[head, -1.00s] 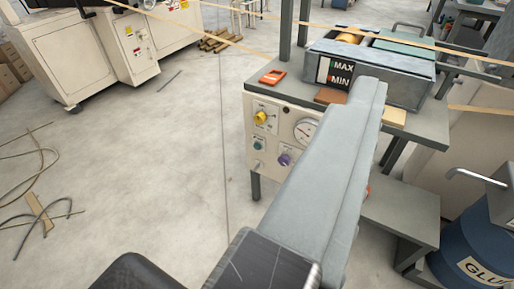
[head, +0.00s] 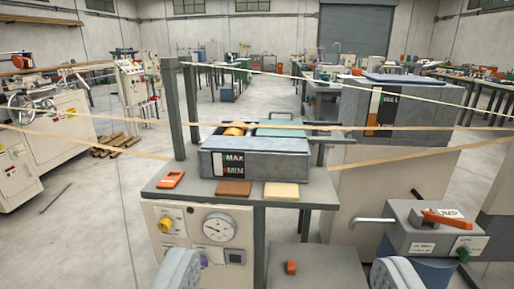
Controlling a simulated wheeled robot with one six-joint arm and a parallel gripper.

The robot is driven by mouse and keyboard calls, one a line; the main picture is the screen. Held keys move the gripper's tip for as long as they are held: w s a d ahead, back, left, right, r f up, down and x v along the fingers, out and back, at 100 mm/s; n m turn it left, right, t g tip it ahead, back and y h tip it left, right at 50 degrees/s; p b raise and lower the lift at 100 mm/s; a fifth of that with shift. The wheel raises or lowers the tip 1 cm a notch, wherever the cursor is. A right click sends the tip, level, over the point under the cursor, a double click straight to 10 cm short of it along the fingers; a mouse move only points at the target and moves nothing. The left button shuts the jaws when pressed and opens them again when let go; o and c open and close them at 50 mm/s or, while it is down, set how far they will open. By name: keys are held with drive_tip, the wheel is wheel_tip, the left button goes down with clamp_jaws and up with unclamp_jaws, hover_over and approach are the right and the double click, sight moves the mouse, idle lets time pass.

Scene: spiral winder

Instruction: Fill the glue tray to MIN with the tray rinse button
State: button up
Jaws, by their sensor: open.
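The grey metal glue tray (head: 282,163) stands on the bench in the middle, with a gold roller (head: 234,129) at its top. Its front gauge (head: 233,163) carries MAX above MIN; I cannot read the liquid level. Below is a cream control panel (head: 184,213) with a yellow knob (head: 166,223), a round dial (head: 219,227) and a purple knob (head: 203,262). The panel's lower left is hidden behind my finger, and no rinse label is readable. My gripper (head: 288,275) is open and empty, its fingers apart at the bottom edge, in front of the panel and low table.
An orange item (head: 171,180), a brown block (head: 234,188) and a tan block (head: 281,190) lie on the bench. A pump box (head: 425,240) with an orange lever (head: 447,217) stands right. Pale strips cross above the tray. Floor (head: 95,220) at left is open.

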drive_tip(key=shift+c, duration=0.4)
clamp_jaws()
idle(1.2)
